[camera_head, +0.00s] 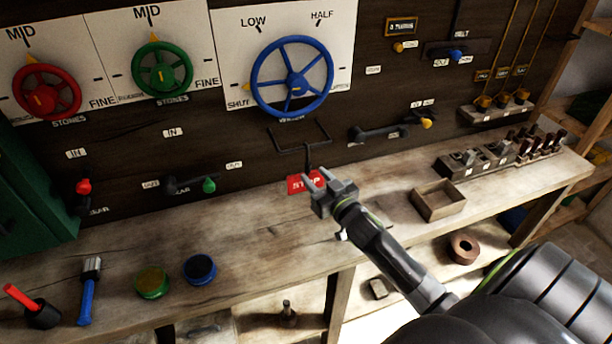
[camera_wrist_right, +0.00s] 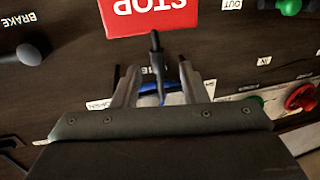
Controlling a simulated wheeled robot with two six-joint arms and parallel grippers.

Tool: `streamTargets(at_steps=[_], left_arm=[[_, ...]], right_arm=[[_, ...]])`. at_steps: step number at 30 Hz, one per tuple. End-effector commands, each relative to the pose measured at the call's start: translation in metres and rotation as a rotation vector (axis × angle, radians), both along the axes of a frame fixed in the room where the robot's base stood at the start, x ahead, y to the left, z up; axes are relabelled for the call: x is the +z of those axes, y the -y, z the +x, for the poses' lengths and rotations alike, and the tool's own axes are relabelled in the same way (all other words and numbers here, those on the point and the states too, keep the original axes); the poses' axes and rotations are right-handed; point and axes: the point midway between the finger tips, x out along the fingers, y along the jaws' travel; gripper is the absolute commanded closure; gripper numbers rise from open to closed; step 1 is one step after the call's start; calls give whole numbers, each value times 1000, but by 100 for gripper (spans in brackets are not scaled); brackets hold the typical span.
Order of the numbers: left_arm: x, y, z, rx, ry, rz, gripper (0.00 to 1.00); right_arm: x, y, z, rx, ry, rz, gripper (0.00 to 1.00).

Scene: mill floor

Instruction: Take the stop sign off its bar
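The red stop sign (camera_head: 301,184) hangs below a thin dark bar (camera_head: 303,150) on the wall panel, under the blue wheel. In the right wrist view the stop sign (camera_wrist_right: 147,16) is at the top, upside down. My right gripper (camera_head: 317,181) is at the sign and covers part of it in the head view. In the right wrist view my right gripper (camera_wrist_right: 158,80) is open, and a dark stem (camera_wrist_right: 155,45) shows between its fingers. I cannot tell whether the fingers touch the stem. My left gripper is not in view.
The blue wheel (camera_head: 292,78) is above the bar. A dark lever (camera_head: 375,132) is to the right. A wooden box (camera_head: 439,200) stands on the bench (camera_head: 250,225) right of my gripper. Jars, a brush and a red-handled tool are at left. The bench's middle is clear.

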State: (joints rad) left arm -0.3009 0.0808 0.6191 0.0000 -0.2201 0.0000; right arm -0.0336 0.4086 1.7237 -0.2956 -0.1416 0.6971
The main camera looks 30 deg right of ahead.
Motion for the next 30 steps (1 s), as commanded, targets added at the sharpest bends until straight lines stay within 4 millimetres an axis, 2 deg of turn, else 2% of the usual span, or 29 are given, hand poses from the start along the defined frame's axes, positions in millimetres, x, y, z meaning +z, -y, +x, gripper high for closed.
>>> streamTargets(at_steps=[8,12,23,30], left_arm=[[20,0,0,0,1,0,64],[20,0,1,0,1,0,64],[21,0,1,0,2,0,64],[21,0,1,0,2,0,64]], right_arm=[[7,3,30,-1,0,1,61],[5,4,44,-1,0,0,61],[3,4,50,0,0,0,61],[4,4,50,0,0,0,92]])
